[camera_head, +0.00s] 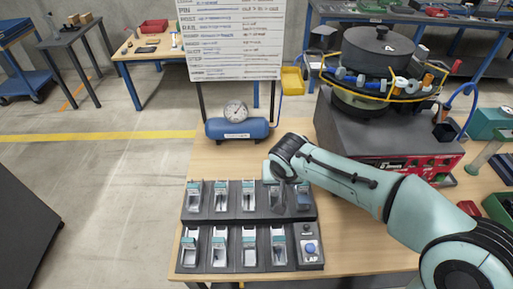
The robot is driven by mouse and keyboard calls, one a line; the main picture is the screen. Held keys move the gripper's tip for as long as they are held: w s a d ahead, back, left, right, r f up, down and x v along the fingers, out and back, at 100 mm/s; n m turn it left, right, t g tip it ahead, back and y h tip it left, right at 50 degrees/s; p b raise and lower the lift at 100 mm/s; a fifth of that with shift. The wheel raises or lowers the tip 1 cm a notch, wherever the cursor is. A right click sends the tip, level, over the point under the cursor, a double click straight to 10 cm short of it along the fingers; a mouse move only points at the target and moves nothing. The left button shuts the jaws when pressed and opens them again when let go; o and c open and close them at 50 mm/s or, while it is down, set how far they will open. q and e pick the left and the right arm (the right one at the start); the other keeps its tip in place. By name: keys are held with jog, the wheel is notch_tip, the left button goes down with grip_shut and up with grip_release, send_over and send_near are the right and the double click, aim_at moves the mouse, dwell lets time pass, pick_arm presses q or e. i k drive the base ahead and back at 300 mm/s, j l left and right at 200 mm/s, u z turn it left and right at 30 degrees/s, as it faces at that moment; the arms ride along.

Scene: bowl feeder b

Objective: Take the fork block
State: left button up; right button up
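A dark rack (222,216) with two rows of slots stands on the wooden table. Small pale blocks with teal labels, such as one in the front row (249,253), sit in its slots. They are too small for me to tell which is the fork block. My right arm comes in from the right, and my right gripper (279,186) points down over the right part of the back row. Its fingers are too small and dark to show whether they are open or hold anything. My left gripper is not in view.
A blue tank with a gauge (237,122) stands behind the rack, before a white board (231,40). The bowl feeder (375,65) sits on a grey base at the back right. A button box (310,248) is at the rack's front right corner.

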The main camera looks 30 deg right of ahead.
aim_at(279, 255)
jog(key=k, duration=1)
